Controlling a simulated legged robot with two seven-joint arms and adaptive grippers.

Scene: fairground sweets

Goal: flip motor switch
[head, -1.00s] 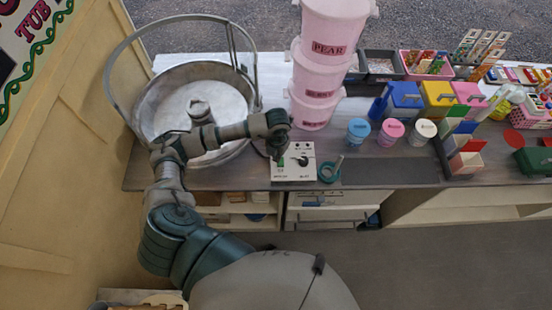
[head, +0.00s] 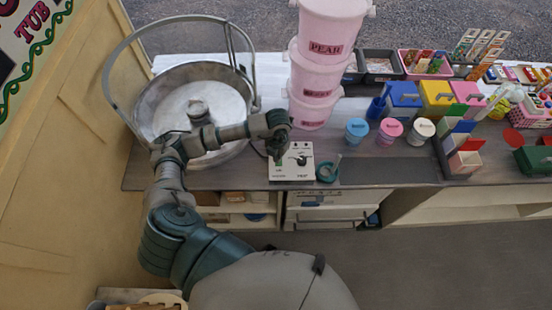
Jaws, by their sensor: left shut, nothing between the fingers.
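The control box (head: 291,174) is a small pale panel on the counter, with a dark knob (head: 301,160) at its upper right and small green markings at its left. The motor switch is too small to make out clearly, and the gripper partly covers the box's upper left. My left gripper (head: 278,157) is shut and empty, pointing down over that upper left part; I cannot tell if it touches the panel. The round metal floss pan (head: 176,84) stands left of the box, behind my left arm. My right gripper is not in view.
Stacked pink tubs (head: 312,82) stand close behind the box. Blue, pink and white jars (head: 390,131) stand further right. The counter front between the tape and the card holders (head: 465,162) is clear.

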